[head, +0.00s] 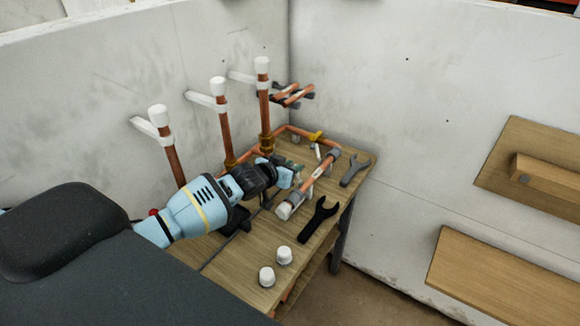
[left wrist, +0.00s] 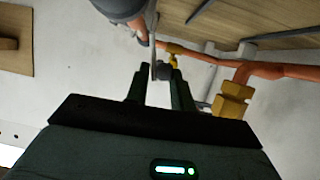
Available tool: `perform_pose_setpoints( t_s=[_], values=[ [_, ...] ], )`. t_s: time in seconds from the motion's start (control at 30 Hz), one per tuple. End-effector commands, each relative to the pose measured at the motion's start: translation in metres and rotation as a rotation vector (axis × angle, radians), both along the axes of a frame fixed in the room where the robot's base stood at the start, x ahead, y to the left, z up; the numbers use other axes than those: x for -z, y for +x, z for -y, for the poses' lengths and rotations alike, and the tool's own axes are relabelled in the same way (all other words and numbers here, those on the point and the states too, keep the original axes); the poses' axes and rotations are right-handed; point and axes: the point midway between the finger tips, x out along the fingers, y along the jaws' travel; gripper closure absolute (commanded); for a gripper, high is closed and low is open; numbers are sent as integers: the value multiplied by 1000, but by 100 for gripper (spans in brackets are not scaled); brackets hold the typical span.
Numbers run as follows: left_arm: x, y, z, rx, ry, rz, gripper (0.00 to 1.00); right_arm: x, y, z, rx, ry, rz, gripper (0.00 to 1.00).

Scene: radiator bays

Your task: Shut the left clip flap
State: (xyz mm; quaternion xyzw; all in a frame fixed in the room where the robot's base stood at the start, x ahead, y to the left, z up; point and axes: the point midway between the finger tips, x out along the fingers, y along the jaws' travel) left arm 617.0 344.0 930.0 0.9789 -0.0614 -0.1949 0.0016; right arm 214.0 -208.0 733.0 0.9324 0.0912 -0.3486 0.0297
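Three white clips stand at the upright copper pipes along the left wall. The left clip flap (head: 144,127) is a white strip jutting out to the left beside the left capped copper pipe (head: 172,155); it looks swung out from the pipe. My left gripper (head: 290,178) is over the wooden bench, well to the right of that flap and beside a copper pipe piece with grey ends. In the left wrist view the two dark fingers (left wrist: 159,75) stand apart, with a thin grey thing seen between their tips; I cannot tell if they touch it. My right gripper is out of view.
The bench (head: 240,262) carries a black wrench (head: 318,218), a grey wrench (head: 354,170) and two white caps (head: 284,255). A yellow valve handle (head: 315,136) sits on the low pipe at the back. My left arm lies across the bench's left part.

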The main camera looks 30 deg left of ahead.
Motion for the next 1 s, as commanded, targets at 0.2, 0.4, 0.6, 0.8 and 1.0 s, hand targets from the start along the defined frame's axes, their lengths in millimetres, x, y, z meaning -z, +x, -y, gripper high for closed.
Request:
perform_pose_setpoints(
  t_s=[0.2, 0.4, 0.6, 0.8, 1.0],
  values=[
    [0, 0, -4, -7, 6, -1, 99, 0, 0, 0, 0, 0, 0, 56],
    [-1, 0, -3, -8, 48, 3, 99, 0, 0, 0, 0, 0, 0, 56],
    [-4, 0, 2, -10, 160, 11, 99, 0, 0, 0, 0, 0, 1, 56],
    [-6, -1, 10, -11, 312, 22, 99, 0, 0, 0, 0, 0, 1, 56],
    [-7, -1, 17, -12, 452, 35, 99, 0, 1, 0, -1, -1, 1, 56]
  ],
)
